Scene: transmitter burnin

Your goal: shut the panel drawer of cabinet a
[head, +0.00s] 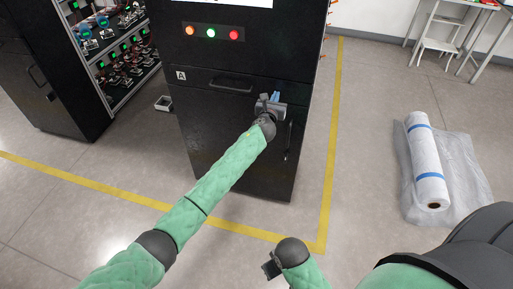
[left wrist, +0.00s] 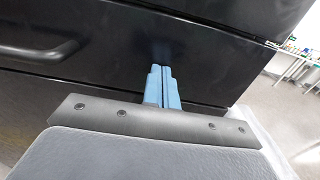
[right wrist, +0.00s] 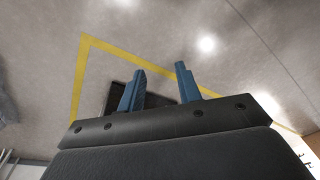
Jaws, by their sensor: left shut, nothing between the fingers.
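Cabinet a (head: 240,42) is the black cabinet with an "A" label, upright in the middle of the head view. Its panel drawer (head: 205,85) has a wide front with a bar handle (head: 231,85); the front looks about flush with the cabinet. The drawer front also fills much of the left wrist view (left wrist: 110,70). My left gripper (head: 275,96) is shut and empty, its blue fingertips at the right part of the drawer front, right of the handle. I cannot tell whether they touch. My right gripper (right wrist: 160,70) is open and empty, low over the floor, away from the cabinet.
Below the drawer is a door with an upright handle (head: 288,141). An open rack of lit devices (head: 120,50) stands to the left. A wrapped roll (head: 426,160) lies on the floor at right. Yellow floor tape (head: 331,140) runs around the cabinet. The floor in front is clear.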

